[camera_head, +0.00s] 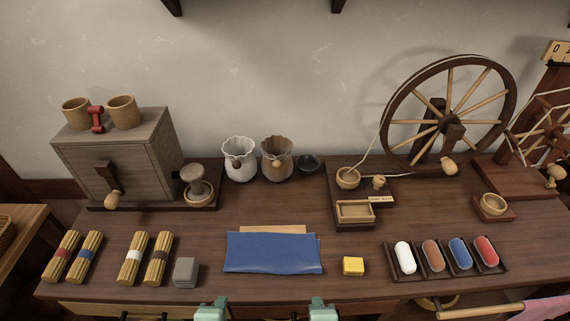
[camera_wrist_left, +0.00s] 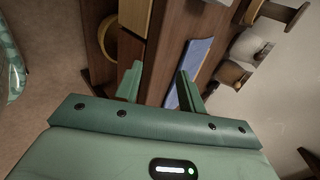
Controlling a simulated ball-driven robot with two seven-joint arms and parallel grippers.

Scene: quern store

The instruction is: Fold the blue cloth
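The blue cloth (camera_head: 273,254) lies flat on the middle of the workbench near its front edge, with a tan strip (camera_head: 273,229) showing along its back edge. Its right edge looks layered, but I cannot tell how it is folded. In the left wrist view the cloth (camera_wrist_left: 197,60) shows beyond the fingers, partly hidden by one of them. My left gripper (camera_head: 211,309) is low at the bench's front edge, left of and nearer than the cloth; its fingers (camera_wrist_left: 160,70) are apart and empty. My right gripper (camera_head: 322,309) is at the front edge near the cloth's right side; its fingers are unclear.
A grey block (camera_head: 186,271) stands left of the cloth and a yellow block (camera_head: 353,266) right of it. Straw bundles (camera_head: 131,258) lie further left. A tray of coloured pieces (camera_head: 447,272) is at right. Bare bench (camera_head: 215,222) surrounds the cloth.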

